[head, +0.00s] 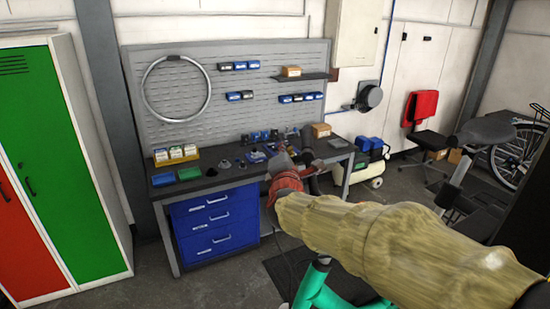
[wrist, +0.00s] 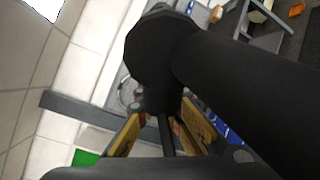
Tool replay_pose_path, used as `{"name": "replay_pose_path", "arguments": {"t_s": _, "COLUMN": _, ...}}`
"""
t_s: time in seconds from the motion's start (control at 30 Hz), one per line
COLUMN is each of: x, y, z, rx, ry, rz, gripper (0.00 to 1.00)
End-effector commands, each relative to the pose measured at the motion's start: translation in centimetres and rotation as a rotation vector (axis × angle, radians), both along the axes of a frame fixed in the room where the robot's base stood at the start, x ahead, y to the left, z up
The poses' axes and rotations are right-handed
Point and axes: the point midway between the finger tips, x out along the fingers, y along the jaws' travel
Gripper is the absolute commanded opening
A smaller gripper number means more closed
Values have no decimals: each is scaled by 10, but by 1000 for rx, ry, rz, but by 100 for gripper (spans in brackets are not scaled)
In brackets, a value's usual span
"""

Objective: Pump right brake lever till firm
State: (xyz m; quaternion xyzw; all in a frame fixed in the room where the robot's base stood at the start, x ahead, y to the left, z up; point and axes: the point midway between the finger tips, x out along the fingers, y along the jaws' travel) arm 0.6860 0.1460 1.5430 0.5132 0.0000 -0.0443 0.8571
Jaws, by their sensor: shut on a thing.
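In the wrist view, a thick black handlebar grip (wrist: 240,78) runs from the right toward a round black end (wrist: 158,45) at upper middle. A thin black brake lever (wrist: 166,138) shows below it, between the yellow pads of my gripper (wrist: 162,114). My gripper is shut on this lever, with one pad on each side. How far the lever is pulled toward the grip cannot be told. In the head view, my tan-sleeved arm hides most of the handlebar, and the lever cannot be made out. A green bike frame (head: 314,287) shows below the arm.
A workbench with blue drawers (head: 213,222) stands behind, with small parts on top and a grey pegboard (head: 225,115) above. A green locker (head: 60,160) is at left. A black saddle (head: 486,131) and a bike wheel (head: 520,157) are at right.

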Motion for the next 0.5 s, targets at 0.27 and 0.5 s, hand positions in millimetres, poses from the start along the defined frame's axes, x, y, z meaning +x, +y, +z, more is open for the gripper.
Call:
{"name": "replay_pose_path", "arguments": {"t_s": 0.27, "x": -1, "y": 2, "z": 6, "rx": 0, "ry": -4, "rz": 9, "gripper": 0}}
{"name": "replay_pose_path", "arguments": {"t_s": 0.5, "x": -1, "y": 2, "z": 5, "rx": 0, "ry": -4, "rz": 9, "gripper": 17}}
